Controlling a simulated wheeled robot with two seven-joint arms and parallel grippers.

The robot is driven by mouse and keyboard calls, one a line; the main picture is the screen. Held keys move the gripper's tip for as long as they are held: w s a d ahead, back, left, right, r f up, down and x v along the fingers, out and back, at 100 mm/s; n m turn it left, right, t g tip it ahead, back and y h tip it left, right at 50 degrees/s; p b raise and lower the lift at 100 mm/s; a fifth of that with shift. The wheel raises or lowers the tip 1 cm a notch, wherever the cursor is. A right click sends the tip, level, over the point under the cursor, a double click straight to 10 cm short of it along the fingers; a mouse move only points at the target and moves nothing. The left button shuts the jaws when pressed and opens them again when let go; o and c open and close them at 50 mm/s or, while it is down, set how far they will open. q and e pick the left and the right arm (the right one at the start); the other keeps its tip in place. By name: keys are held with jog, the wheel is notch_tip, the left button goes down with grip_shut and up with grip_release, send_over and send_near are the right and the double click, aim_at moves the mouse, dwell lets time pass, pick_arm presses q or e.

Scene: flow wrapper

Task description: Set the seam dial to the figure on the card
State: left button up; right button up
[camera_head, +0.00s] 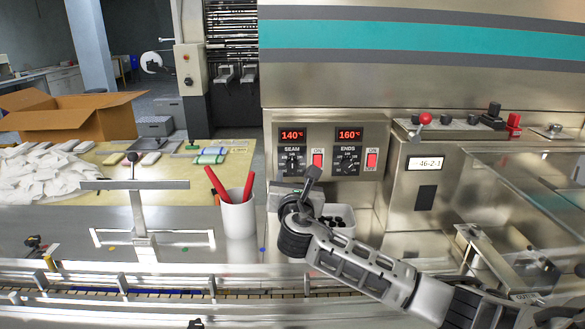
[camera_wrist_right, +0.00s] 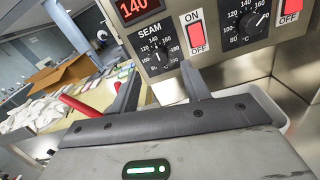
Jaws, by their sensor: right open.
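The seam dial (camera_head: 292,163) is a black knob on the steel control box, below a red display (camera_head: 292,135) that reads 140°C. In the right wrist view the seam dial (camera_wrist_right: 161,57) shows between and beyond the fingertips. My right gripper (camera_head: 311,176) is open and empty in front of the box, just below and right of the dial; its fingers (camera_wrist_right: 160,78) appear apart from the knob. I cannot make out a card with a figure; a white label (camera_head: 425,163) on the machine at right reads about 46-2-1. My left gripper is out of view.
The ends dial (camera_head: 347,162) sits to the right under a 160°C display (camera_head: 349,135), with red switches (camera_head: 318,160) beside the dials. A white bin (camera_head: 340,217) with black pieces lies below.

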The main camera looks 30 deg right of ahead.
aim_at(293, 167)
jog(key=x, duration=0.5)
jog(key=shift+w, duration=0.35)
jog(key=c, duration=1)
